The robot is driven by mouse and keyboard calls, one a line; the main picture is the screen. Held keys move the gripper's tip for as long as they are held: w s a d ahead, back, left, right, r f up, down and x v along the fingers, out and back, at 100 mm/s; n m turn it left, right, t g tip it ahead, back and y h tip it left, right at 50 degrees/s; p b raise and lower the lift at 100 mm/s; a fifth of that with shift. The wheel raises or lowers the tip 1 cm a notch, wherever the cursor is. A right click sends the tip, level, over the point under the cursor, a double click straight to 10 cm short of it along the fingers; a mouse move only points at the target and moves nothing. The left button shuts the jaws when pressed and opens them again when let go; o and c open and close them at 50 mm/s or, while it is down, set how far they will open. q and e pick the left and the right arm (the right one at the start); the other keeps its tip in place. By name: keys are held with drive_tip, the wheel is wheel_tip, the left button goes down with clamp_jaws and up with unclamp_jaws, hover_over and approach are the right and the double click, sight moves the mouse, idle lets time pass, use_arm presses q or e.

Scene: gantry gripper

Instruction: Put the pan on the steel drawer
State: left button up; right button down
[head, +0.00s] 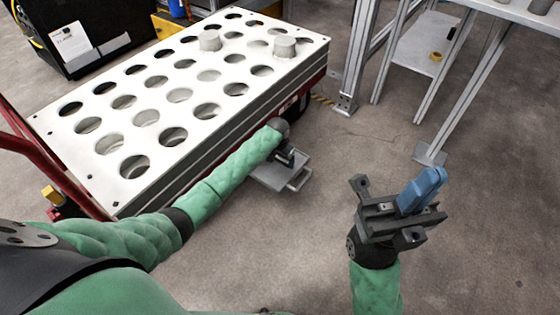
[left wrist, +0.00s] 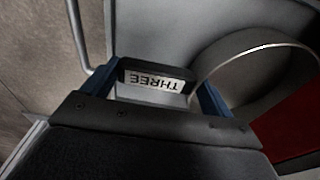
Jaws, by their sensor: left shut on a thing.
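The drawer surface also shows in the left wrist view (left wrist: 150,35). My right gripper (head: 425,190) is empty, its blue fingers close together.
A cart with a white perforated top (head: 185,80) fills the left, with two grey cylinders on it. A metal-framed table (head: 470,80) stands at the upper right. Open concrete floor (head: 345,165) lies between them.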

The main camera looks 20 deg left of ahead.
use_arm(q)
drive_tip(key=shift+w+a+f+b, duration=0.1)
drive_tip(key=shift+a+f+b, duration=0.1)
drive_tip(key=shift+f+b, duration=0.3)
drive_tip(key=shift+f, duration=0.15)
drive_tip(key=o, duration=1)
drive_tip(key=shift+o, duration=0.6)
